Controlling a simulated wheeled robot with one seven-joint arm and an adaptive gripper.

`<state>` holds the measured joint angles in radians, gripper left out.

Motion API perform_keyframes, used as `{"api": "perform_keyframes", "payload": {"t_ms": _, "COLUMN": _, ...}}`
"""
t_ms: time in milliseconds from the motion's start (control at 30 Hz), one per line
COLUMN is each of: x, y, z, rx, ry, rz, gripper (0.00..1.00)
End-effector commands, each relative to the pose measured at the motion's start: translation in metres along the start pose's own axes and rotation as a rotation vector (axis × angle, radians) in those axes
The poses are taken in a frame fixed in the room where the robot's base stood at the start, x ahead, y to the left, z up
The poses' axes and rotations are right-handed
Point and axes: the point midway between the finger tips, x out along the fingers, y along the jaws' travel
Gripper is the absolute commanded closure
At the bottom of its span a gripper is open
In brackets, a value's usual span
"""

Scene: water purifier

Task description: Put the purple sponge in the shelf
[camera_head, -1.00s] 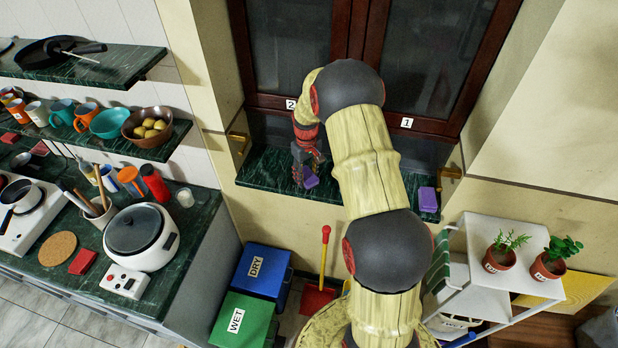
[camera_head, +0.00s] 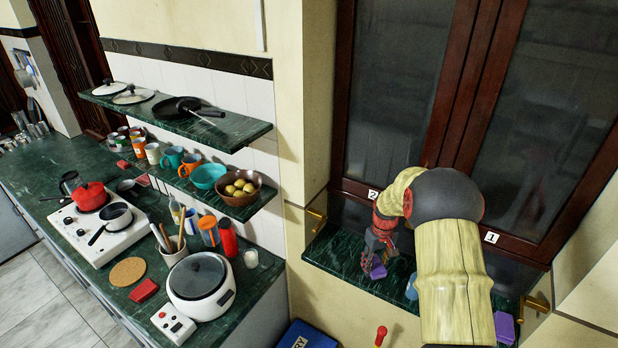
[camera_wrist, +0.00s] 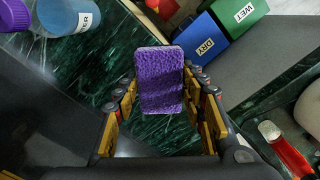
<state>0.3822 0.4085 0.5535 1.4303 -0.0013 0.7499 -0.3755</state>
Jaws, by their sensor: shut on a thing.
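My gripper (camera_head: 377,258) is shut on a purple sponge (camera_head: 378,271) at the left part of the green marble window sill. In the wrist view the purple sponge (camera_wrist: 160,80) is between the fingers of my gripper (camera_wrist: 160,112), over the green marble. I cannot tell whether it touches the sill. A second purple block (camera_head: 504,328) lies at the right end of the sill. On the left wall are an upper green marble shelf (camera_head: 235,135) and a lower shelf (camera_head: 215,208).
The upper shelf holds a pan and lids; the lower one holds mugs and bowls (camera_head: 238,195). A wall corner (camera_head: 285,130) stands between the shelves and the window. A blue bottle-like thing (camera_head: 411,287) stands near my gripper. A cooker (camera_head: 200,285) is on the counter below.

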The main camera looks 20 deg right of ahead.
Motion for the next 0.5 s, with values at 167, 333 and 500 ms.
{"api": "perform_keyframes", "payload": {"t_ms": 167, "x": 0.000, "y": 0.001, "z": -0.001, "rx": 0.035, "ry": 0.004, "rz": 0.002, "gripper": 0.79}}
{"api": "perform_keyframes", "payload": {"t_ms": 333, "x": 0.016, "y": -0.010, "z": 0.015, "rx": 0.161, "ry": -0.008, "rz": -0.003, "gripper": 0.79}}
{"api": "perform_keyframes", "payload": {"t_ms": 500, "x": 0.049, "y": -0.050, "z": 0.027, "rx": 0.206, "ry": -0.015, "rz": -0.003, "gripper": 0.79}}
